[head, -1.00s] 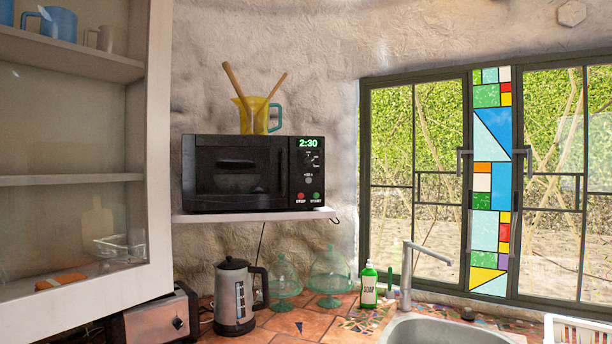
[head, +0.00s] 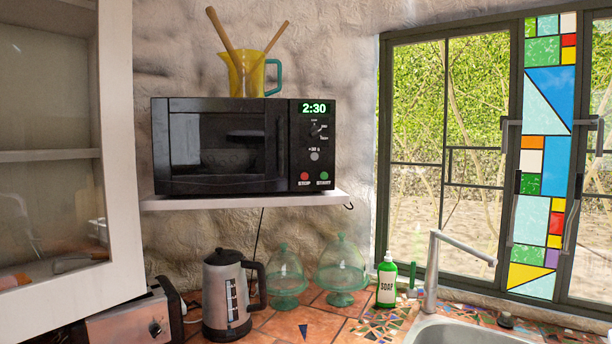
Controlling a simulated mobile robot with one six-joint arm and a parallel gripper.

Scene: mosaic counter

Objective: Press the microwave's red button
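The black microwave (head: 222,147) stands on a white wall shelf (head: 250,202) with its door shut. Its green display reads 2:30. The red button (head: 304,177) is at the lower left of the control panel, beside a green button (head: 324,176). A grey button (head: 314,156) and a dial (head: 316,129) sit above them. Nothing covers the red button. My gripper is not in view.
A yellow jug (head: 246,77) with wooden utensils stands on the microwave. A kettle (head: 226,290), toaster (head: 125,325), glass domes (head: 342,265) and soap bottle (head: 387,281) stand on the counter below. An open-fronted or glazed cabinet (head: 118,150) juts out at left.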

